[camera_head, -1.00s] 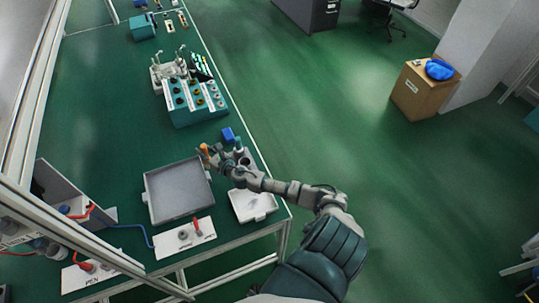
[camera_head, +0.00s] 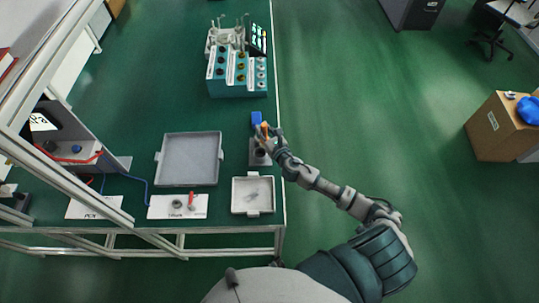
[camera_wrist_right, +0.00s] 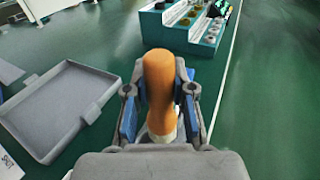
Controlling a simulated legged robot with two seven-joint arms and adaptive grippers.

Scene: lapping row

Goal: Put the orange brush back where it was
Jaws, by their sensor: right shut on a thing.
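The orange brush (camera_head: 264,129) is in my right gripper (camera_head: 270,137), above the right side of the bench. In the right wrist view the brush's orange handle (camera_wrist_right: 158,85) stands between the two fingers of the right gripper (camera_wrist_right: 160,112), which are shut on it. A small grey holder with a dark round opening (camera_head: 260,155) sits just below the gripper in the head view. I cannot tell whether the brush touches anything beneath. My left gripper is not in view.
A blue block (camera_head: 256,118) is close behind the gripper. A large grey tray (camera_head: 190,185) lies to the left, a small pale tray (camera_head: 253,208) in front. A teal rack (camera_head: 238,88) stands farther back. The bench's right edge is close to the gripper.

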